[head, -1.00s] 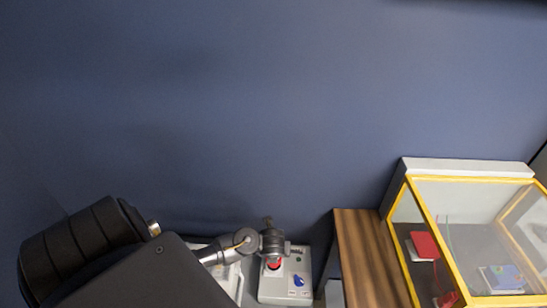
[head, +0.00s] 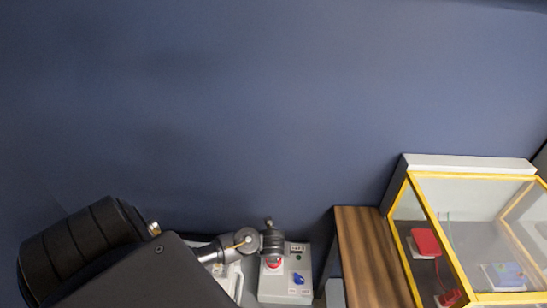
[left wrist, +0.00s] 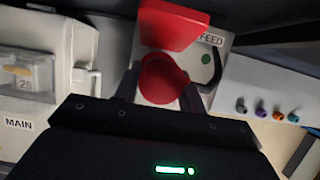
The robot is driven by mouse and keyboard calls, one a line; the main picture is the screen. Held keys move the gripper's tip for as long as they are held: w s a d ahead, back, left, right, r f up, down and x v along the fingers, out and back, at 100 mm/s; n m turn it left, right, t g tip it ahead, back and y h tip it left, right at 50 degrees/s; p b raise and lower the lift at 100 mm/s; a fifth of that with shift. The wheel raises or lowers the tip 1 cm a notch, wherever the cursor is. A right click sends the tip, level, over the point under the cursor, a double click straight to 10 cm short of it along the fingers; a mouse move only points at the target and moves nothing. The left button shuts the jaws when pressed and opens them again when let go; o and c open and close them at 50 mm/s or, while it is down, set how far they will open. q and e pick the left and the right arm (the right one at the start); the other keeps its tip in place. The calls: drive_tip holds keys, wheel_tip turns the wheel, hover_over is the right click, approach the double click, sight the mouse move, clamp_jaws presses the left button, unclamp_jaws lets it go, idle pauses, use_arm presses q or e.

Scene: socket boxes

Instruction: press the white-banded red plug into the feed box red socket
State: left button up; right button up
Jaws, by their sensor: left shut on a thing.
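My left gripper (head: 273,260) is over the pale feed box (head: 286,288) in the head view. In the left wrist view my left gripper (left wrist: 158,92) is shut on the red plug (left wrist: 162,78), a round red body between the two fingers. The feed box panel (left wrist: 203,78), marked FEED, lies right behind the plug. A red flap (left wrist: 172,25) stands beyond the plug on that box. The plug's white band and the red socket's opening are hidden, so I cannot tell how deep the plug sits. My right gripper is in neither view.
A blue part (head: 298,279) sits on the feed box, right of the gripper. The MAIN box (left wrist: 25,90) stands close at left. Several coloured knobs (left wrist: 262,112) are at right. A wooden bench (head: 362,255) and yellow-framed glass case (head: 425,225) stand further right.

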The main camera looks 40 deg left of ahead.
use_arm(q)
drive_tip(key=shift+f, duration=0.1)
drive_tip(key=shift+f+b, duration=0.6)
drive_tip(key=shift+f, duration=0.1)
drive_tip(key=o, duration=1.1)
drive_tip(key=shift+r, duration=0.1)
drive_tip(key=shift+r, duration=0.1)
drive_tip(key=p+v, duration=0.4)
drive_tip(key=v, duration=0.1)
drive_tip(key=w+a+p+v, duration=0.1)
drive_tip(key=p+v, duration=0.3)
drive_tip(key=v, duration=0.2)
drive_tip(key=w+r+p+v, duration=0.1)
drive_tip(key=p+v, duration=0.3)
drive_tip(key=v, duration=0.2)
drive_tip(key=shift+a+r, duration=0.1)
drive_tip(key=shift+a, duration=0.2)
